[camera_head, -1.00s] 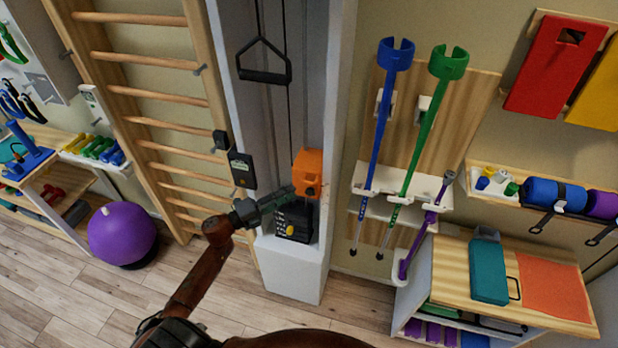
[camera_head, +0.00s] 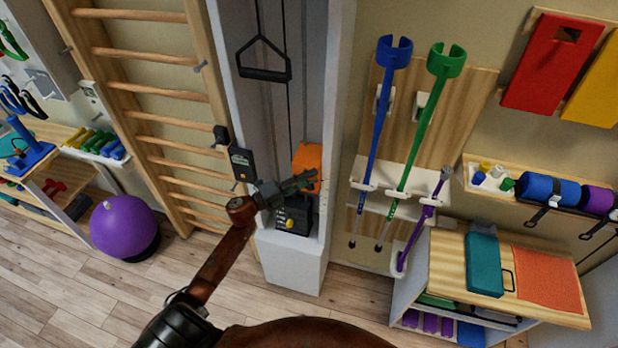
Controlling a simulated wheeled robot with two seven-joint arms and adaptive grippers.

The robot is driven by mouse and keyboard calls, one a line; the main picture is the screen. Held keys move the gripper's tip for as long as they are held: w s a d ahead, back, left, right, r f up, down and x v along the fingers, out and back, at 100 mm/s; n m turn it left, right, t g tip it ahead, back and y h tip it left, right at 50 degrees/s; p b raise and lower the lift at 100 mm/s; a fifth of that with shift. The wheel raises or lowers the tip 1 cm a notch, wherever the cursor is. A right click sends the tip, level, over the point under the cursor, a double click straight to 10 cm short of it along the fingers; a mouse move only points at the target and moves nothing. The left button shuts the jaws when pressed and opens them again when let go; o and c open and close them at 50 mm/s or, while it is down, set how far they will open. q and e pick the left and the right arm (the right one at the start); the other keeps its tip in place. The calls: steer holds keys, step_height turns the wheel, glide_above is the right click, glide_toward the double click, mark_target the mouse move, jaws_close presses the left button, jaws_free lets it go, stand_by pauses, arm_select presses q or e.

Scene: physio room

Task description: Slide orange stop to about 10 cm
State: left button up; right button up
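The orange stop (camera_head: 306,155) is a block on the right side of the tall grey-white pulley column (camera_head: 296,262), above the black weight block (camera_head: 292,219). My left gripper (camera_head: 305,182) lies across the lower part of the stop and hides it. The gripper's fingers point right. I cannot tell whether they touch the stop or are apart in front of it, nor whether they are open or shut. No scale marks can be read. My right gripper is not in view.
A black pull handle (camera_head: 264,60) hangs on the column. Wooden wall bars (camera_head: 155,118) stand to the left, with a purple ball (camera_head: 123,227) on the floor. A blue crutch (camera_head: 378,120) and a green crutch (camera_head: 422,125) hang to the right, above a wooden cabinet (camera_head: 450,262).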

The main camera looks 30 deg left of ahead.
arm_select(q)
jaws_close()
stand_by(0.5)
steer(key=shift+f+b, duration=0.4)
step_height(320, 180, down, 9)
steer(key=b, duration=0.7)
jaws_free()
